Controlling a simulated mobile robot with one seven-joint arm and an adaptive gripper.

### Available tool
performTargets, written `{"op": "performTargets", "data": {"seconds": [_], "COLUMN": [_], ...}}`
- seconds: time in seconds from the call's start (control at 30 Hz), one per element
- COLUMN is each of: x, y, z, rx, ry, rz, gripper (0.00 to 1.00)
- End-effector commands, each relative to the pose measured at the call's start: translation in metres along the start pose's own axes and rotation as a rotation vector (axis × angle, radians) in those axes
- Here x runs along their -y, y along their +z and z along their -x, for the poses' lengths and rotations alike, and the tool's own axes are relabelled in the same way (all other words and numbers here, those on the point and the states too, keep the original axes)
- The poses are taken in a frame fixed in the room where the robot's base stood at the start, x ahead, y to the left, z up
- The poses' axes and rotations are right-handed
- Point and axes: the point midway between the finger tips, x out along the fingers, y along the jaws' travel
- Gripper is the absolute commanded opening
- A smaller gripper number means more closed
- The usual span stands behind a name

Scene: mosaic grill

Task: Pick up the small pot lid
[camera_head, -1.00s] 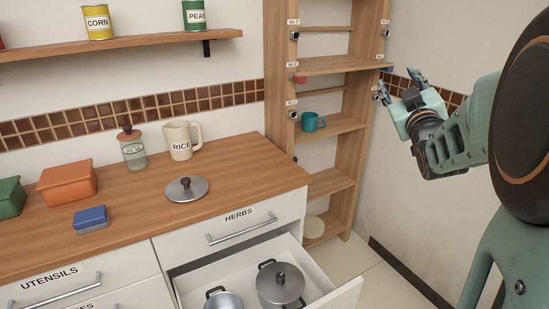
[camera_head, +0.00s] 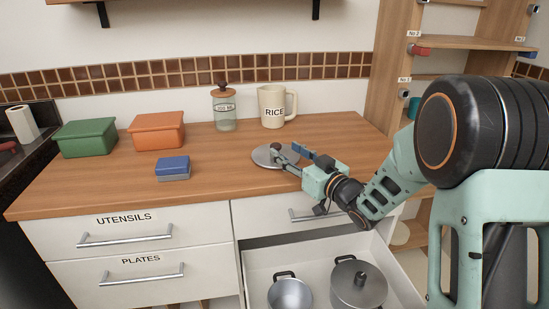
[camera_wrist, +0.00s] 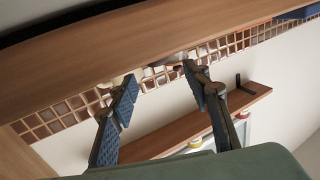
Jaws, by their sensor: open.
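The small pot lid (camera_head: 262,158), a flat grey disc, lies on the wooden counter (camera_head: 225,180). I cannot tell whether a finger touches the lid. In the wrist view my two open fingers (camera_wrist: 162,73) stand apart with nothing held between them. The lid is not clearly recognisable there.
A blue box (camera_head: 173,167), orange box (camera_head: 156,131) and green box (camera_head: 86,138) are to the left. Below, an open drawer (camera_head: 257,270) holds a lidded pot (camera_head: 350,286) and a smaller pot (camera_head: 290,294).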

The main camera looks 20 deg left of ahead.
Motion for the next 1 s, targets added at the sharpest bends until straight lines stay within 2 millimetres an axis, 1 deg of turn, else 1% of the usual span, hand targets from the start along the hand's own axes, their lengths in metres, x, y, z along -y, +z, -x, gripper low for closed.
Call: {"op": "performTargets", "data": {"seconds": [0.03,0.23,0.4,0.5,0.63,0.83,1.0], "x": [0.0,0.0,0.0,-0.001,-0.001,-0.002,-0.002], "y": [0.001,0.004,0.009,0.006,0.006,0.006,0.005], "z": [-0.006,-0.021,-0.047,-0.058,-0.064,-0.064,-0.064], "rx": [0.0,0.001,0.0,-0.001,0.0,0.0,0.0], "ry": [-0.001,0.0,0.0,0.0,0.002,0.003,0.003], "rz": [0.001,0.002,0.002,0.004,0.003,0.003,0.003], "gripper": [0.44,0.44,0.44,0.44,0.44,0.44,0.25]}}
